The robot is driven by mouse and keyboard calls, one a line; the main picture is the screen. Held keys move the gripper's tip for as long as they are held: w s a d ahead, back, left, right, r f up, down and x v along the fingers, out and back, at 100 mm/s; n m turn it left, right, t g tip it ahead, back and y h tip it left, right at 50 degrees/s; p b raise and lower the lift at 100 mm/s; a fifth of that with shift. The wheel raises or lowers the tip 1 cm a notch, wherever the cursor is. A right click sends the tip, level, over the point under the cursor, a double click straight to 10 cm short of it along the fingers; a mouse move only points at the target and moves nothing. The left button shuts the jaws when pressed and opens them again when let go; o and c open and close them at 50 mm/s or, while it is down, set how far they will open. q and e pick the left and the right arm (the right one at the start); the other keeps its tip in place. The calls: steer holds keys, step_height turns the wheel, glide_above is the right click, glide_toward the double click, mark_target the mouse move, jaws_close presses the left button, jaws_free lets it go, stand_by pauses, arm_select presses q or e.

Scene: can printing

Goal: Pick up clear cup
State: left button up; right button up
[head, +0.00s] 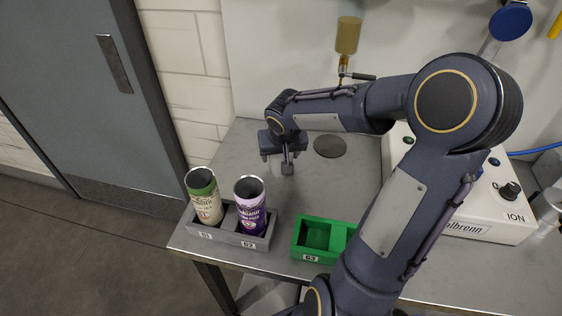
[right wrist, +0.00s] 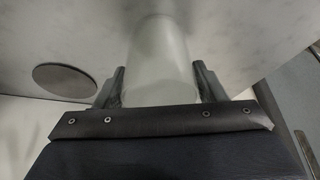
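The clear cup (right wrist: 160,62) stands between the two fingers of my right gripper (right wrist: 160,88) in the right wrist view. One finger is close along each side of it; whether they press on its wall I cannot tell. In the head view my right gripper (head: 277,163) is low over the grey table, left of a dark round disc. The cup is only a faint pale shape there, mostly hidden by the gripper. My left gripper is not in view.
A grey holder (head: 231,237) at the table's front left bears a green-and-cream can (head: 206,200) and a purple can (head: 251,210). A green holder (head: 299,238) is to its right, empty where visible. A white machine (head: 478,225) stands at right. The dark disc (head: 330,146) is beside the gripper.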

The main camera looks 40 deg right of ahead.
steer(key=c, duration=0.6)
steer(key=shift+c, duration=0.2)
steer(key=shift+r, duration=0.1)
